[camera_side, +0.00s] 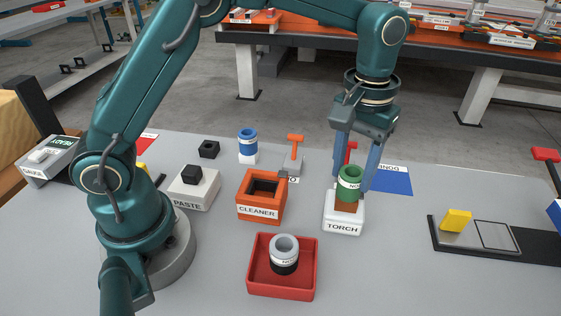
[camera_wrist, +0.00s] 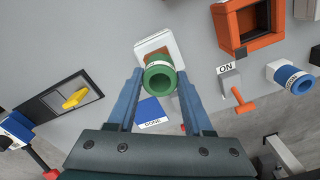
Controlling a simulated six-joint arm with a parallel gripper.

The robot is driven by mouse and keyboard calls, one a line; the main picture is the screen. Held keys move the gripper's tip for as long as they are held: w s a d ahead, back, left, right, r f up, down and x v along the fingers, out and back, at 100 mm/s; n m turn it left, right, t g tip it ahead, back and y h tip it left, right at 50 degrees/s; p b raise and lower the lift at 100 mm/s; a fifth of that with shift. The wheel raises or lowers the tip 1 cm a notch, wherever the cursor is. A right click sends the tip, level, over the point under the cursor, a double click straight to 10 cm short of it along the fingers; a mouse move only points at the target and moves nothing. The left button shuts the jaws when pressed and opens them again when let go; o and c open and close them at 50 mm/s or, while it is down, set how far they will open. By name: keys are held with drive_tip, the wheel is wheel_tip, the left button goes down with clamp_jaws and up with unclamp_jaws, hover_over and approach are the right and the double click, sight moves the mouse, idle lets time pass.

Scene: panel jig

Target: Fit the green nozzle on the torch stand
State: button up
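The green nozzle (camera_side: 349,184) is upright over the orange top of the white torch stand (camera_side: 343,224). It covers the contact, so I cannot tell whether it is fully seated. In the wrist view the green nozzle (camera_wrist: 158,65) lies between my blue fingertips, in front of the torch stand (camera_wrist: 160,40). My gripper (camera_side: 359,183) reaches down from above with one finger on either side of the nozzle. In the wrist view my gripper (camera_wrist: 162,72) shows narrow gaps beside the nozzle, and its fingers look open around it.
The orange CLEANER box (camera_side: 258,211) stands left of the torch stand. A red tray (camera_side: 264,290) with a grey nozzle (camera_side: 284,248) is in front. A blue nozzle (camera_side: 247,139) and a switch with an orange lever (camera_side: 295,144) stand behind. A blue-and-white mat (camera_side: 394,182) lies behind right.

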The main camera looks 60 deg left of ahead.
sight(352, 172)
drive_tip(key=o, duration=0.5)
drive_tip(key=shift+r, duration=2.55)
